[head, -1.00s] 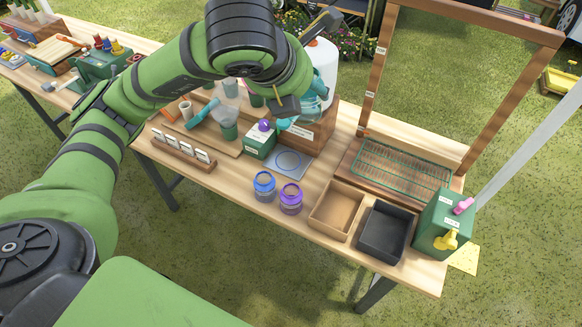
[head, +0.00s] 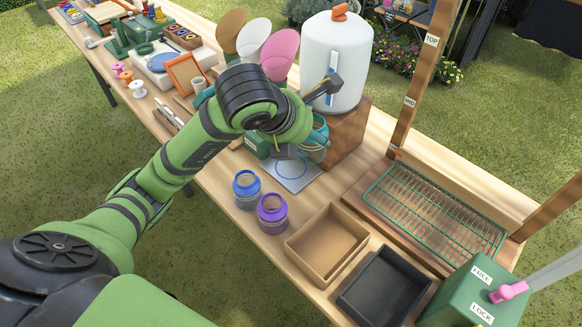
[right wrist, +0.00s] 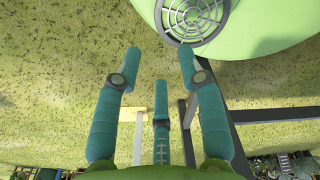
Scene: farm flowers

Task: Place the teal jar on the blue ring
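A jar with a teal rim and clear body (head: 315,150), the teal jar, is at my left gripper (head: 316,130) in the head view. The gripper's teal fingers appear closed around its upper part; the arm hides much of both. The blue ring (head: 278,174) is a thin circle on a grey square plate (head: 296,186). The jar is just right of the ring, in front of the wooden block; whether it touches anything is unclear. My right gripper (right wrist: 160,70) is open and empty over grass in the right wrist view.
A blue jar (head: 247,192) and a purple jar (head: 272,216) stand in front of the plate. A white dispenser (head: 336,58) stands on a wooden block (head: 350,135) behind. A tan tray (head: 326,246), a black tray (head: 384,288) and a wire rack (head: 435,212) are to the right.

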